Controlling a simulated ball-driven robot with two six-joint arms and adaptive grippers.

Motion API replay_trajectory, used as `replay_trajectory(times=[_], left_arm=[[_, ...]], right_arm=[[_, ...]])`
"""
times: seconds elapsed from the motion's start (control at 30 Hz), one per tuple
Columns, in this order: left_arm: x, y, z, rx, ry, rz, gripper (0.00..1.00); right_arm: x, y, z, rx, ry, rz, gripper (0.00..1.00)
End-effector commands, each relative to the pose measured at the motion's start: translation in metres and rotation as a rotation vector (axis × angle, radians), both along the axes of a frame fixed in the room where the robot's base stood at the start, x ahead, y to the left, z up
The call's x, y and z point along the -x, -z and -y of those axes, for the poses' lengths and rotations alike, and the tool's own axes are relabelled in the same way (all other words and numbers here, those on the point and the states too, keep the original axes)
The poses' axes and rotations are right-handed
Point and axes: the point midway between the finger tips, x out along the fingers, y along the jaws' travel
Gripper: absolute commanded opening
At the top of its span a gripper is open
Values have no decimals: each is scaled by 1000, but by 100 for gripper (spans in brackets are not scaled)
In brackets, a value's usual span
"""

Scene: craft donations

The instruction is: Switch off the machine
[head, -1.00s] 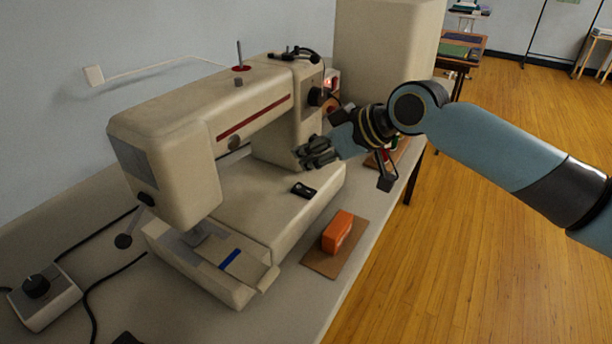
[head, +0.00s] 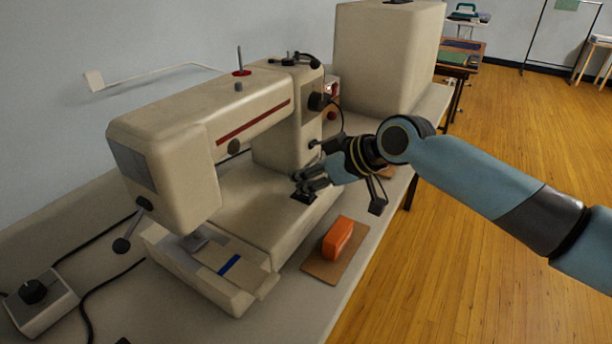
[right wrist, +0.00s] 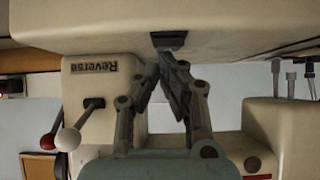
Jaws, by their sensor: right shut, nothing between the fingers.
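The machine is a beige sewing machine (head: 170,110) on a table by the wall. A small black rocker switch (head: 303,197) sits on its flat bed, and my right gripper partly covers it. My right gripper (head: 297,182) is shut and empty, its fingertips right by the switch; contact cannot be told. In the right wrist view the black switch (right wrist: 169,40) is just beyond the fingertips (right wrist: 164,62), on the beige surface. A red light (head: 331,88) glows at a box behind the machine's right end. My left gripper is not in view.
An orange block (head: 338,236) lies on a brown board (head: 322,268) at the table's front edge. A control box with a black knob (head: 34,291) and cables lie at left. A large beige box (head: 385,60) stands behind.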

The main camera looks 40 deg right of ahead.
Motion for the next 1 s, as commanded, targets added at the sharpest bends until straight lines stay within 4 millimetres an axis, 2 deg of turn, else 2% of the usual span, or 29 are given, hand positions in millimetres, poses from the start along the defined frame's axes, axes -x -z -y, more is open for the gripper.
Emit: replay_trajectory(times=[0.43,0.77,0.87,1.0], left_arm=[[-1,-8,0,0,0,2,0],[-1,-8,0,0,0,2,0],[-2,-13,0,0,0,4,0],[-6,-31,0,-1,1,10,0]], right_arm=[[16,2,7,3,0,-8,0],[17,3,7,2,1,-8,0],[16,-2,7,2,1,-8,0],[13,-23,8,3,4,-4,0]])
